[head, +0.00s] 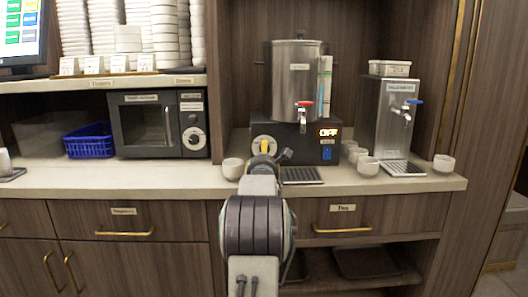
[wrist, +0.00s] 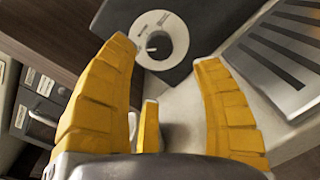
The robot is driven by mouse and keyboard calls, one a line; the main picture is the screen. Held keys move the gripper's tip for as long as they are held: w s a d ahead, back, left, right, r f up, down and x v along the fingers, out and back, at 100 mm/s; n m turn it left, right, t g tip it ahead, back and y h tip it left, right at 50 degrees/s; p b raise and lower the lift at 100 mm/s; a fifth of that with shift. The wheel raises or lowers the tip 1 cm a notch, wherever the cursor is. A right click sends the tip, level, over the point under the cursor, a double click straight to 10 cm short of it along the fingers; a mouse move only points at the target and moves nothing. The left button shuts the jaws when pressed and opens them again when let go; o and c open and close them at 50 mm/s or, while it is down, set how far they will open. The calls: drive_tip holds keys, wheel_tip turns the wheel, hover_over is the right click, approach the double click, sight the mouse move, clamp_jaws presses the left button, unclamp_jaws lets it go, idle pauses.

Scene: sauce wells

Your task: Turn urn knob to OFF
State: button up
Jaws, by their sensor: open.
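The steel urn (head: 297,78) with a red tap handle stands on a black base on the counter. A small lit display (head: 328,132) on the base appears to read OFF. The urn knob shows in the wrist view (wrist: 161,40) as a dark round knob on a white dial plate (wrist: 180,27), with a small white mark on it. In the head view the dial (head: 257,142) is partly hidden by yellow that looks like a finger. My gripper (wrist: 165,58) is open and empty, its yellow fingers spread on either side below the knob. It looks apart from the knob.
A drip tray (head: 301,175) lies right of the arm, in front of the urn base. White cups (head: 368,166) stand around, one (head: 232,168) close left of my gripper. A second steel dispenser (head: 388,110) stands right. A microwave (head: 160,124) and blue basket (head: 89,140) are left.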

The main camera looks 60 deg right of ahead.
drive_tip(key=shift+p+x, duration=0.4)
drive_tip(key=shift+x, duration=3)
drive_tip(key=shift+d, duration=0.1)
drive_tip(key=shift+f, duration=0.1)
clamp_jaws()
